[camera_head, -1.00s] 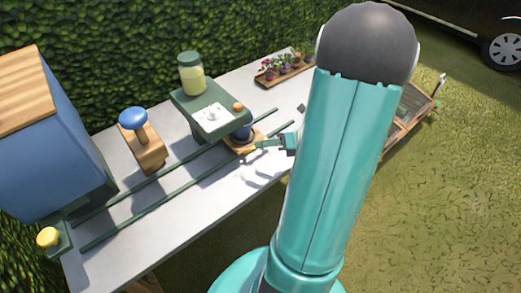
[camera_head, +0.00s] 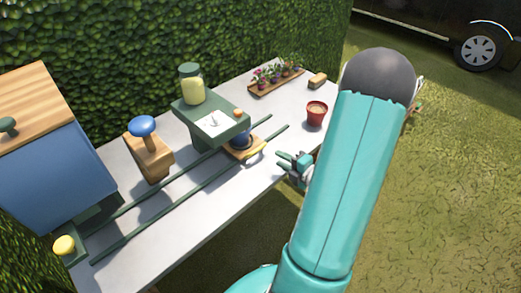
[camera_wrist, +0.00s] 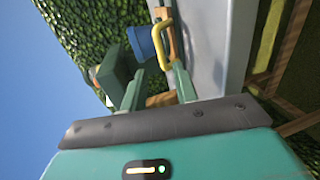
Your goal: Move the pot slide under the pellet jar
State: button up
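The pot slide (camera_head: 247,154) is a small wooden board with a yellow handle, carrying a dark blue pot (camera_head: 240,138). It sits on two green rails at the front right edge of a green stand (camera_head: 216,123). The pellet jar (camera_head: 192,86), pale yellow with a green lid, stands at the back of that stand. My gripper (camera_head: 286,164) is to the right of the slide, apart from it. In the wrist view, its two green fingers (camera_wrist: 153,86) are spread with nothing between them. The blue pot (camera_wrist: 146,42) and yellow handle (camera_wrist: 163,48) show beyond the fingertips.
A wooden block with a blue knob (camera_head: 148,155) and a blue box with a wooden lid (camera_head: 45,150) stand left. A red pot (camera_head: 317,113), a wooden block (camera_head: 318,80) and a flower tray (camera_head: 276,82) are at the right. The table's front strip is clear.

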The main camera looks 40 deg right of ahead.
aim_at(259, 148)
jog(key=x, duration=1.1)
jog(key=shift+a, duration=0.1)
grip_shut()
